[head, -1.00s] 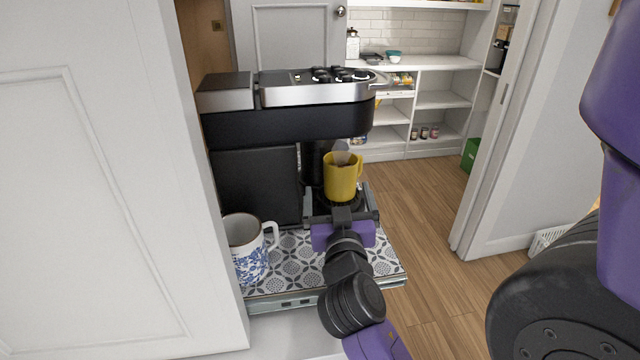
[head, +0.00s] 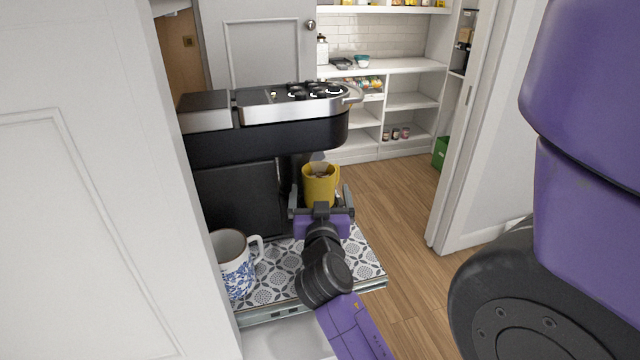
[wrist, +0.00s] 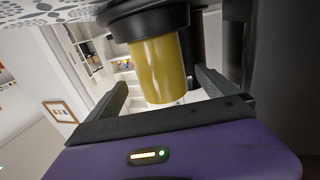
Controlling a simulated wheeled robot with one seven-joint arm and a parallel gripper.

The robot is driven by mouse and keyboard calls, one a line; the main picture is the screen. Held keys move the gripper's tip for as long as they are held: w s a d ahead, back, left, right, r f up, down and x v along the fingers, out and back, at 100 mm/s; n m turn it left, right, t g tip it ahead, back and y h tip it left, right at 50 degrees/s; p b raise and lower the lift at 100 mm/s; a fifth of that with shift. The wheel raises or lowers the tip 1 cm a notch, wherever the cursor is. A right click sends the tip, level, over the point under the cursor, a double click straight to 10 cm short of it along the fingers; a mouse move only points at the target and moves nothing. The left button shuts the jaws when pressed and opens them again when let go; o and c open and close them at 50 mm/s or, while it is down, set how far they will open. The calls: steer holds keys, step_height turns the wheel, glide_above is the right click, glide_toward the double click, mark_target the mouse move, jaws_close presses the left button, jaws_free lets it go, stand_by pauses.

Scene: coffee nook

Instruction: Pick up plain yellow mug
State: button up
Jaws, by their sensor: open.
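The plain yellow mug (head: 319,187) stands upright under the overhang of the coffee machine, with something brown showing inside its mouth. In the wrist view, which is turned upside down, the yellow mug (wrist: 160,68) sits between the open fingers of my gripper (wrist: 163,88), with gaps at both sides. The mug's base rests on a round black stand (wrist: 150,20).
The black and silver coffee machine (head: 290,107) rises behind and left of the mug. A white mug with blue pattern (head: 236,270) stands on the patterned tray (head: 270,290) at the left. A white panel (head: 90,200) fills the left side. Floor is open at the right.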

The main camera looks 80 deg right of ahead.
mark_target(319, 175)
steer(key=p+x, duration=0.2)
steer(key=x, duration=0.2)
steer(key=shift+w+d, duration=0.15)
steer(key=shift+d, duration=0.25)
steer(key=shift+w+d+f, duration=0.1)
steer(key=shift+d+f, duration=0.05)
steer(key=shift+d, duration=0.15)
steer(key=shift+c, duration=0.2)
jaws_close()
